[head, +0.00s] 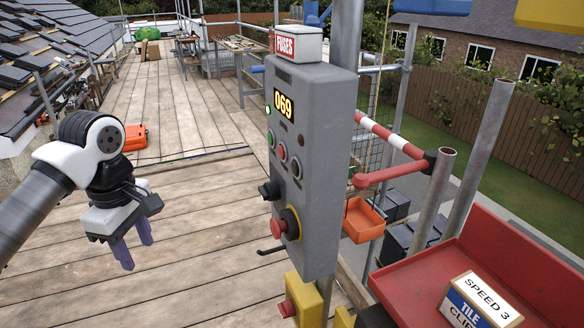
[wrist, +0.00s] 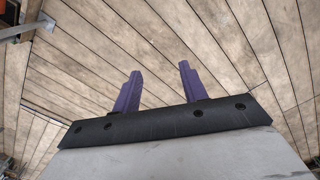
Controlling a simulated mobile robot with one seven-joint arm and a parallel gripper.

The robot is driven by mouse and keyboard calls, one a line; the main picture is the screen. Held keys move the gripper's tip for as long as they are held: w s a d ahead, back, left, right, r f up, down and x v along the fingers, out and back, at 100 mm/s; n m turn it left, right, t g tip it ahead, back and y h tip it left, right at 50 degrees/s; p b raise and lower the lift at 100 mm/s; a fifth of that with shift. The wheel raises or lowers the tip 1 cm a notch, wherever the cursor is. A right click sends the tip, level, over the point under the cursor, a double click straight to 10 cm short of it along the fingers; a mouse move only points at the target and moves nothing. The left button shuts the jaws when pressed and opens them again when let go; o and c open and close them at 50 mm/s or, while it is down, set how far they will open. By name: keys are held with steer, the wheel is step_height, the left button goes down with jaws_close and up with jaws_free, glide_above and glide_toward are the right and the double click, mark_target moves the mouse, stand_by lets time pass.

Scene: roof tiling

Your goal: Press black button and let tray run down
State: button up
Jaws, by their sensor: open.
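A grey control box (head: 312,130) stands upright in the middle of the head view, with a lit display reading 069. Its face carries a green button (head: 272,138), a red button (head: 281,151) and a dark button in a pale ring (head: 296,168). A black knob (head: 269,190) sticks out lower left, above a red mushroom button (head: 278,228) on yellow. A red tray (head: 470,235) at right holds a tile clips box (head: 480,302). My gripper (head: 134,246) is open and empty, left of the control box and apart from it. Its purple fingers point down; the wrist view (wrist: 159,72) shows only planks between them.
A small fuses box (head: 296,44) sits on top of the control box. An orange bin (head: 363,220) hangs behind it, near a red-and-white bar (head: 388,137). Scaffold poles (head: 432,198) stand at right. An orange case (head: 135,138) lies on the plank deck (head: 190,205), otherwise largely clear nearby.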

jaws_close()
stand_by(1.3)
